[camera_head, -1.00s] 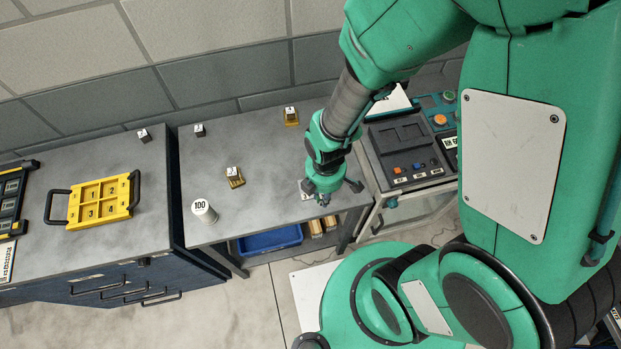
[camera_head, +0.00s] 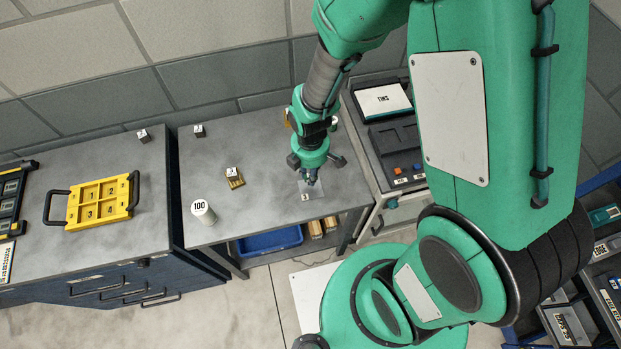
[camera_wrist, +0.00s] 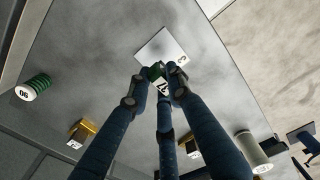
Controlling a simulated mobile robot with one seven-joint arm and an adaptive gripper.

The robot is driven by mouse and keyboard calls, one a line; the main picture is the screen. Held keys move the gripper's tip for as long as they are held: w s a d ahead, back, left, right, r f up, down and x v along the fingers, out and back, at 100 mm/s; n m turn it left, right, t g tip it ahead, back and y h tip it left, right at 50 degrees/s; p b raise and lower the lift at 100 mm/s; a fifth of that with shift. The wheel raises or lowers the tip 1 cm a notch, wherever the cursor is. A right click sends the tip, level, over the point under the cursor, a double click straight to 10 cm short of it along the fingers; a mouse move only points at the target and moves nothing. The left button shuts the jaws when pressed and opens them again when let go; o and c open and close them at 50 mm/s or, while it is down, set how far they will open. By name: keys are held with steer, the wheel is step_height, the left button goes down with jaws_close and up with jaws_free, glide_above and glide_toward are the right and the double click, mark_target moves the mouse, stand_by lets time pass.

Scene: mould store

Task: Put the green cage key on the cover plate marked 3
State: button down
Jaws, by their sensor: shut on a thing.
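The cover plate marked 3 (camera_head: 306,197) lies on the right grey table, a pale thin square near its front right. In the wrist view the plate (camera_wrist: 157,45) shows just past my fingertips, its number at the right corner. My gripper (camera_head: 312,181) is over the plate's back part in the head view. In the wrist view my three-fingered gripper (camera_wrist: 160,80) is shut on a small dark green thing with a white tag, the green cage key (camera_wrist: 153,72). The fingers hide much of it. I cannot tell whether it touches the plate.
A white cylinder marked 100 (camera_head: 204,212) and a tagged brass block (camera_head: 235,179) stand left on the same table. A green-ringed cylinder (camera_wrist: 36,84) shows in the wrist view. A yellow numbered tray (camera_head: 100,203) lies on the left bench. A control console (camera_head: 395,140) borders the table's right.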

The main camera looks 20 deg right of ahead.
steer(key=shift+f, duration=1.7)
steer(key=shift+f+b, duration=0.15)
steer(key=shift+b, duration=0.2)
steer(key=c, duration=1.6)
jaws_free()
steer(key=shift+r+p, duration=0.95)
steer(key=shift+r, duration=5.2)
